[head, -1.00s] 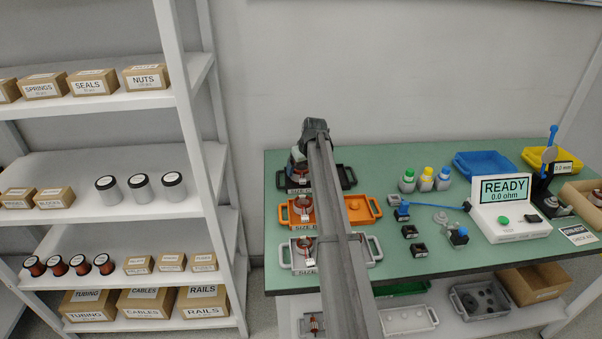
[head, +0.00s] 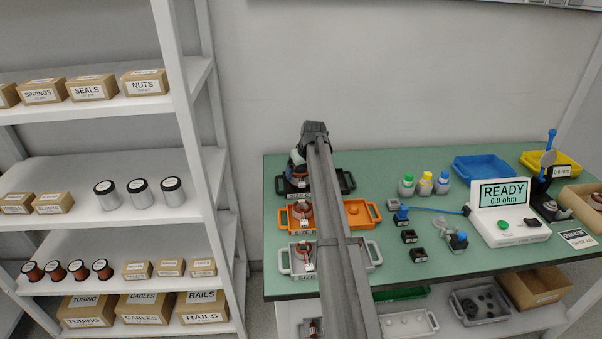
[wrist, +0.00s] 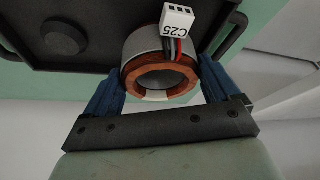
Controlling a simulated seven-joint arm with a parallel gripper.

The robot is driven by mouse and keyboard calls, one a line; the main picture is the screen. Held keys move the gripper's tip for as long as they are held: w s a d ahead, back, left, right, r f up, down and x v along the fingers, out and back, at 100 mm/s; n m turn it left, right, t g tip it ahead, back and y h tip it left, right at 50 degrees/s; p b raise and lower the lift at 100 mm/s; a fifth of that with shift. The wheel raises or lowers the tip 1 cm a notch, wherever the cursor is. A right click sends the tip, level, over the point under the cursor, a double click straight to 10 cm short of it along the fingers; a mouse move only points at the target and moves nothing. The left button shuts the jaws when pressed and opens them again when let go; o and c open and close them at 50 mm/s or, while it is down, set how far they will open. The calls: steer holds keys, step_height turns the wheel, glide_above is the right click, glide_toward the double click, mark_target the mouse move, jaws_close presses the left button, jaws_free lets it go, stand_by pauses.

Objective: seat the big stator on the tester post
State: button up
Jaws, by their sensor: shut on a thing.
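The big stator is a grey ring with a copper winding and a white tag reading C25. It shows between the blue fingers of my gripper (wrist: 158,95) in the wrist view, where the stator (wrist: 148,50) is at the black tray (wrist: 90,55). My gripper is shut on it. In the head view my gripper (head: 296,166) is at the left end of the black tray (head: 346,181), and my arm hides part of it. The tester (head: 512,228) stands at the right of the bench and its screen reads READY, 0.0 ohm. I cannot clearly tell which part is its post.
An orange tray (head: 367,219) and a grey tray (head: 374,254), both with stators, lie in front of the black tray. Bottles, small dark blocks and a blue cable (head: 435,209) lie between trays and tester. A black gauge stand (head: 543,190) is at far right.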

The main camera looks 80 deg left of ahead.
step_height(320, 180, up, 9)
steer(key=w, duration=0.1)
steer(key=w+d+m+t, duration=0.15)
steer(key=w+d, duration=0.35)
steer(key=w, duration=1.3)
steer(key=w+d+m, duration=0.3)
steer(key=w+d, duration=0.3)
steer(key=w, duration=1.3)
steer(key=n+g, duration=0.2)
steer(key=n, duration=0.3)
glide_above(444, 219)
steer(key=shift+f+m, duration=0.25)
steer(key=shift+f, duration=0.25)
steer(key=shift+f, duration=0.15)
steer(key=shift+f, duration=2.2)
steer(key=shift+f, duration=2.2)
